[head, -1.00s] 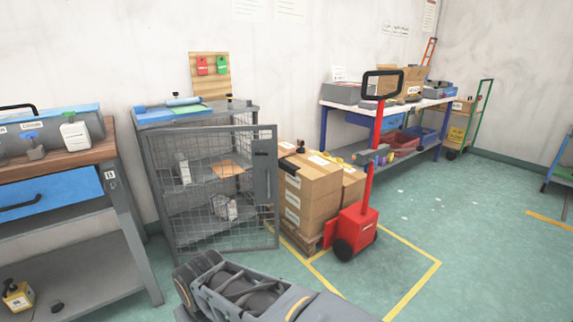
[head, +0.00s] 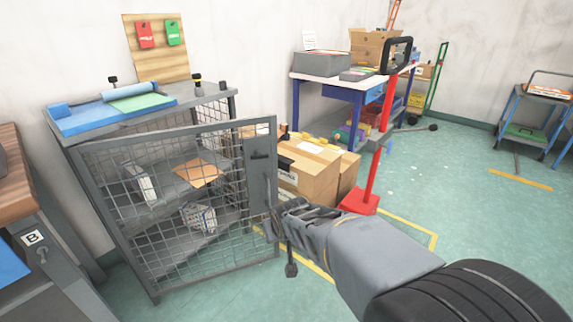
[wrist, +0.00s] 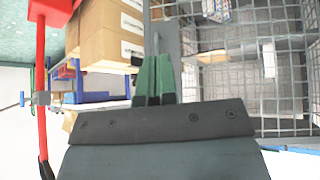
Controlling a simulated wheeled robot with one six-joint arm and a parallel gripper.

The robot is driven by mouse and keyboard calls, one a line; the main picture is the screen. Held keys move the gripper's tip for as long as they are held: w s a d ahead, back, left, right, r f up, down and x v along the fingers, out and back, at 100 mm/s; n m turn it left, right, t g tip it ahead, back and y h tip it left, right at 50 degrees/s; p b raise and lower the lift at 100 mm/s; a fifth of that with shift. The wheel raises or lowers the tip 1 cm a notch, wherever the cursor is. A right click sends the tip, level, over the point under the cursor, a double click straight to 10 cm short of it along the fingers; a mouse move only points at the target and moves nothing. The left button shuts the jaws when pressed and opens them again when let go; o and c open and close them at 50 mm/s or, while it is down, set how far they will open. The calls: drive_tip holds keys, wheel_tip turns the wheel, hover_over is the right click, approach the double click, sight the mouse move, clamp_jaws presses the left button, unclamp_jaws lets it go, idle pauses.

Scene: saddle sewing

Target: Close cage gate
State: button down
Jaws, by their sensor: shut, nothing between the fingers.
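The cage gate (head: 180,215) is a grey mesh panel in a metal frame, standing ajar in front of the grey wire cage (head: 215,110). Its left edge is at the cage's front left and its free right edge stands out from the cage. A solid latch plate (head: 258,172) with a dark handle is on that free side. My gripper (head: 276,212) is close beside the free edge, low by the plate. In the wrist view my gripper (wrist: 153,62) has its green fingers together and empty, near the plate and mesh. I cannot tell whether it touches the gate.
A workbench (head: 25,200) stands close on the left. Boxes and papers lie inside the cage. Open green floor is at the right.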

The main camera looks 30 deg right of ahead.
drive_tip(key=w+d+t, duration=1.1)
drive_tip(key=w+d, duration=0.1)
drive_tip(key=w, duration=0.3)
drive_tip(key=w+b, duration=0.3)
drive_tip(key=w, duration=1)
drive_tip(key=shift+w+d+f+b, duration=0.15)
drive_tip(key=shift+w+d+b, duration=0.1)
drive_tip(key=shift+b, duration=0.05)
drive_tip(key=shift+d, duration=0.1)
